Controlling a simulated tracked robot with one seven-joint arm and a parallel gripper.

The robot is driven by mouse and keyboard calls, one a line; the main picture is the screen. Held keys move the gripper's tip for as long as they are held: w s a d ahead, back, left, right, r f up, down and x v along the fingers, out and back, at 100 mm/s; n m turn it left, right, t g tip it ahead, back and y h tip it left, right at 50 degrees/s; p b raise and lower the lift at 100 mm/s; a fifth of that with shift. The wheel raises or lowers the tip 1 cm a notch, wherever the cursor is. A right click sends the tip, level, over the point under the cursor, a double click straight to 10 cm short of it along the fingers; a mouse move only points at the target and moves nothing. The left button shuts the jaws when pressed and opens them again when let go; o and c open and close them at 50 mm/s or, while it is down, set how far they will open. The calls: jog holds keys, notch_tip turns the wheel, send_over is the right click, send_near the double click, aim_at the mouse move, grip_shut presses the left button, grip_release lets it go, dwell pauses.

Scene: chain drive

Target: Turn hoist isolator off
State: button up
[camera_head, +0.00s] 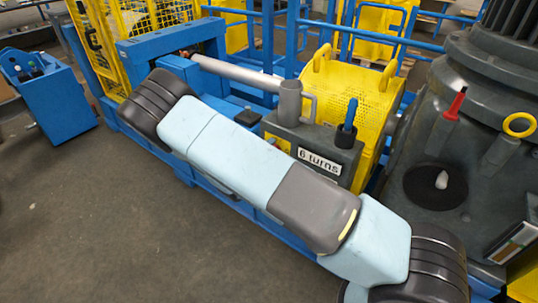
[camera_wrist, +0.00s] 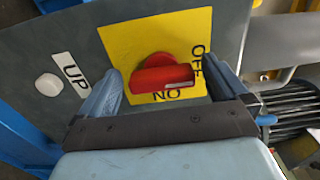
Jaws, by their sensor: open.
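The hoist isolator's red knob (camera_wrist: 165,76) sits on a yellow plate (camera_wrist: 125,40) in the wrist view. The plate reads OFF along its right side and ON, upside down, below the knob. The knob's grip bar lies roughly level across the picture; I cannot tell which label it points to. My gripper (camera_wrist: 160,84) is open, with one finger left and one finger right of the knob. Gaps show beside the knob, so neither finger visibly touches it. Neither the isolator nor my gripper can be made out in the head view.
A white button by an UP label (camera_wrist: 74,71) is left of the plate on the grey panel (camera_wrist: 38,48). In the head view, a grey box marked "6 turns" (camera_head: 319,161) and a yellow perforated guard (camera_head: 345,95) stand close behind my arm.

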jog(key=v, duration=1.3)
jog(key=shift+s+a, duration=0.25)
jog(key=s+d+r+m+g+y, duration=0.1)
jog(key=s+d+r+m+g, duration=0.1)
jog(key=d+r+m+g, duration=0.75)
jog(key=s+d+r+m+g+y, duration=0.15)
jog(key=d+r+m+g, duration=0.25)
jog(key=d+r+m, duration=1)
jog(key=s+d+r+m+t+y, duration=0.2)
jog(key=s+d+r+m+y, duration=0.1)
jog(key=s+r+m, duration=0.6)
jog(key=s+d+r+m+t+y, duration=0.3)
jog(key=s+r+m+y, duration=0.2)
jog(key=s+r+m, duration=0.4)
jog(key=shift+s+d+r+m, duration=0.25)
jog(key=shift+s+m, duration=0.8)
jog(key=shift+m, duration=1.5)
jog(key=shift+y, duration=0.25)
